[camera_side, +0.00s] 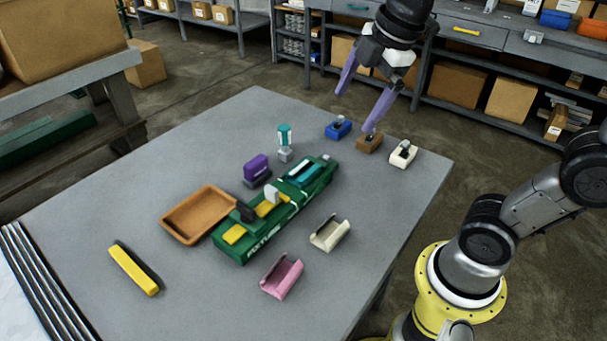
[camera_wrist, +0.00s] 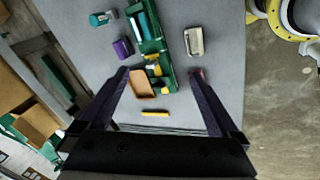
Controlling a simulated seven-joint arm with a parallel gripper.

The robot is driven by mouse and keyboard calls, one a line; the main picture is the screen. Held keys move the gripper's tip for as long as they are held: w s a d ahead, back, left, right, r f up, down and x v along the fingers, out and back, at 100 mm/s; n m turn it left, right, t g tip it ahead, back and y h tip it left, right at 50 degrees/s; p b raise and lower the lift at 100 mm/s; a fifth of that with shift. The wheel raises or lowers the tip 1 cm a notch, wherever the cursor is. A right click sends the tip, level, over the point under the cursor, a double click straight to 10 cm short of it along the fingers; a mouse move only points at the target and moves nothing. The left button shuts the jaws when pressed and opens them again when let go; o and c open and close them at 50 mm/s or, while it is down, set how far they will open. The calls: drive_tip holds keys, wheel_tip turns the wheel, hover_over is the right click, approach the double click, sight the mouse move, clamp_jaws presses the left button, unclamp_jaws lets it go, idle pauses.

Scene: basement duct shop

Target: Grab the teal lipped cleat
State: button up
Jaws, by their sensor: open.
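Two teal pieces show, and I cannot tell for sure which is the lipped cleat. One teal piece (camera_side: 303,173) lies in the far end of the green fixture (camera_side: 262,226); in the wrist view this teal piece (camera_wrist: 143,26) is near the top. The other, a teal and white piece (camera_side: 285,133), stands upright on a small grey block; it also shows in the wrist view (camera_wrist: 101,19). My gripper (camera_side: 354,111) is open and empty, above the table's far side, apart from both. In the wrist view its fingers (camera_wrist: 160,74) are spread wide.
A brown tray (camera_side: 180,222) and purple block (camera_side: 256,168) stand left of the fixture. Cream (camera_side: 331,233) and pink (camera_side: 281,277) channels lie nearer. Blue (camera_side: 338,128), brown (camera_side: 368,142) and white (camera_side: 403,154) blocks line the far right. A yellow bar (camera_side: 134,270) lies front left.

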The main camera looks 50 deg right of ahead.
drive_tip(key=w+f+n+g, duration=0.1)
drive_tip(key=w+f+n, duration=0.15)
drive_tip(key=w, duration=0.45)
drive_tip(key=n+g, duration=0.2)
drive_tip(key=g, duration=0.1)
hover_over(297, 170)
drive_tip(key=s+a, duration=0.1)
drive_tip(key=a, duration=0.1)
wheel_tip(297, 170, down, 15)
drive_tip(key=shift+s+a, duration=0.1)
drive_tip(key=shift+s, duration=0.05)
drive_tip(key=shift+d+f, duration=0.15)
drive_tip(key=shift+f, duration=1.5)
drive_tip(key=shift+d+f, duration=0.15)
drive_tip(key=shift+f, duration=1.5)
drive_tip(key=c, duration=1.4)
